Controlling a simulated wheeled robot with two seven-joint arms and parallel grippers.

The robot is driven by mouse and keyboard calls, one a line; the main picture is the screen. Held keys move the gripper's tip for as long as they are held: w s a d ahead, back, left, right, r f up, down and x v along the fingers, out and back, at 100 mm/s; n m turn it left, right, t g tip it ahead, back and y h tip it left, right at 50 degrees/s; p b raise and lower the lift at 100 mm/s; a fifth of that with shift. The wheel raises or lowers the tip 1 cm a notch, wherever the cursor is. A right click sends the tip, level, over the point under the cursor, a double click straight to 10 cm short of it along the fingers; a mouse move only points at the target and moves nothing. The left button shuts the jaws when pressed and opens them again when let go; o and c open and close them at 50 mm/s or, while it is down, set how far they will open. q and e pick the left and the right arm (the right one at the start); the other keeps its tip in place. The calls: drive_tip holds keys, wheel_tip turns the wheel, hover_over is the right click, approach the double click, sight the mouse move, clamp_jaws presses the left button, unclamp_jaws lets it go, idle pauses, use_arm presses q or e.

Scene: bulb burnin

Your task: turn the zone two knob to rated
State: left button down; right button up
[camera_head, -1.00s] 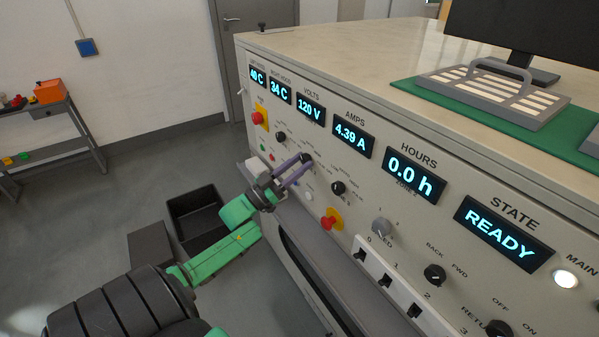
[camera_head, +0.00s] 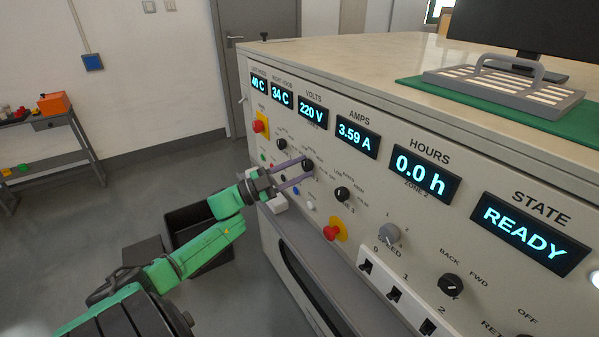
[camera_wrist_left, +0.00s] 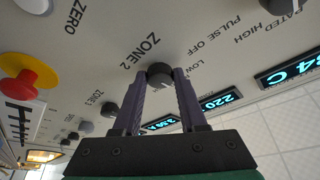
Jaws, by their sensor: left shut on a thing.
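My left gripper (camera_head: 292,173) reaches the front panel from the left in the head view, its two long purple fingers shut on a black round knob (camera_head: 307,165). In the left wrist view the fingers (camera_wrist_left: 160,82) stand on both sides of this knob (camera_wrist_left: 160,74), which is beside the label ZONE 2. Around it the labels LOW and PULSE OFF show, and RATED and HIGH farther right. The volts display (camera_head: 313,112) reads 220 V and the amps display (camera_head: 357,136) reads 3.59 A. My right gripper is not in view.
Other black knobs (camera_head: 342,194) and red stop buttons on yellow plates (camera_head: 336,229) sit close by on the panel (camera_head: 420,215). A grey tray (camera_head: 505,88) lies on the green mat on top. A black bin (camera_head: 190,217) stands on the floor behind my arm.

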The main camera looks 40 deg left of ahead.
use_arm(q)
drive_tip(key=shift+f, duration=0.1)
idle(0.3)
drive_tip(key=shift+c, duration=2.2)
unclamp_jaws()
drive_tip(key=shift+s, duration=0.1)
drive_tip(key=b+v, duration=0.1)
drive_tip(key=v, duration=1.3)
drive_tip(key=shift+s+a, duration=0.15)
drive_tip(key=shift+s, duration=0.1)
